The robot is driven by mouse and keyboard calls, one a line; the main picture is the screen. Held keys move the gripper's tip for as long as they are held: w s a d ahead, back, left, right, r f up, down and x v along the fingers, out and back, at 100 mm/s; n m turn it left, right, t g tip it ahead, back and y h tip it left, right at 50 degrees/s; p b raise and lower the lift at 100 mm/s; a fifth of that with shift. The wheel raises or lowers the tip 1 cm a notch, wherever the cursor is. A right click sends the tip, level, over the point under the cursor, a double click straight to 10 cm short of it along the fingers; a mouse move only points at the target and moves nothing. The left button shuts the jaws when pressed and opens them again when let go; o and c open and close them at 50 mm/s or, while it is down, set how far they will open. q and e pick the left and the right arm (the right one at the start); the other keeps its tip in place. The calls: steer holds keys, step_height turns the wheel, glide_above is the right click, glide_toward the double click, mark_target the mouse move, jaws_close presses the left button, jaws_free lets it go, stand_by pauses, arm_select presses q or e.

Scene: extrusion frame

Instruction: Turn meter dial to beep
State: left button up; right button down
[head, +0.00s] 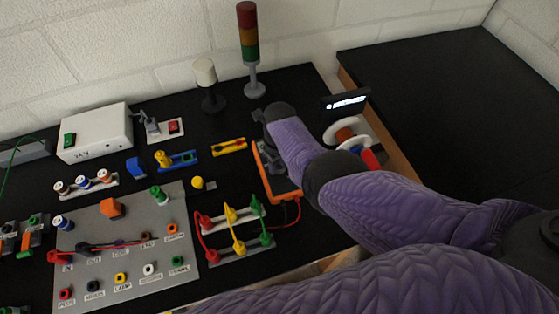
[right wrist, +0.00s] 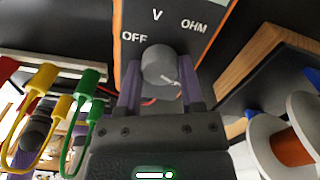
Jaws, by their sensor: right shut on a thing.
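The meter is an orange-edged dark box (head: 266,178) on the black table in the head view, partly hidden behind my right arm. In the right wrist view its face (right wrist: 185,35) shows the labels OFF, V and OHM around a round grey dial (right wrist: 160,62). A light mark on the dial points toward the lower right of that picture. My right gripper (right wrist: 161,82) is shut on the dial, one purple finger on each side. In the head view my right arm hides the dial. My left gripper is not in view.
A grey socket panel (head: 130,276) stands left of the meter. Red, yellow and green leads (head: 236,222) lie close by. A white spool (head: 342,131) and small lit display (head: 346,102) are at right. A signal tower (head: 249,45) stands behind.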

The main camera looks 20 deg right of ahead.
steer(key=shift+c, duration=1.1)
jaws_free()
step_height(320, 180, up, 10)
steer(key=p, duration=0.6)
steer(key=shift+p, duration=0.3)
